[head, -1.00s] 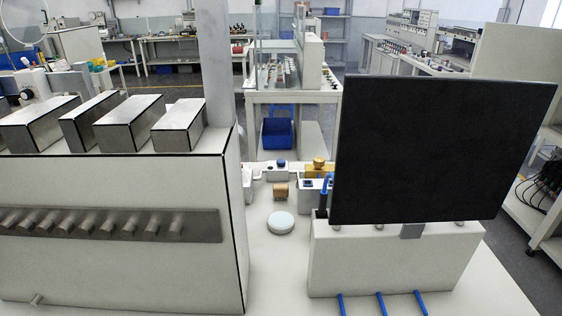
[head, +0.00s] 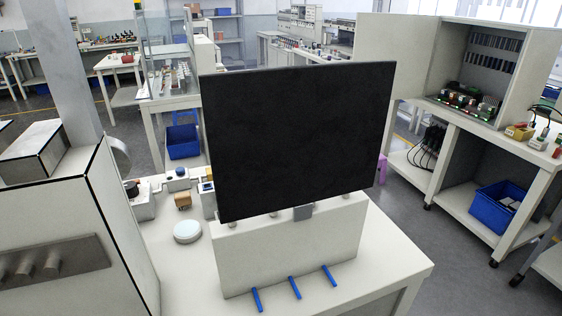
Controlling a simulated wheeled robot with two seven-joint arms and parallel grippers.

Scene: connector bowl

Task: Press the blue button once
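A small light box with a round blue top (head: 178,173) stands at the back of the near table, left of the black panel. It may be the blue button, but it is too small to be sure. Another small blue part (head: 207,187) shows beside it, partly hidden behind the panel's left edge. Neither of my grippers is in the head view.
A black panel (head: 300,140) on a white box (head: 295,245) with blue rods hides part of the table (head: 400,265). A white disc (head: 187,231) and a brown block (head: 183,201) lie left of it. A large white cabinet (head: 70,230) is at left. A shelf cart (head: 490,150) stands right.

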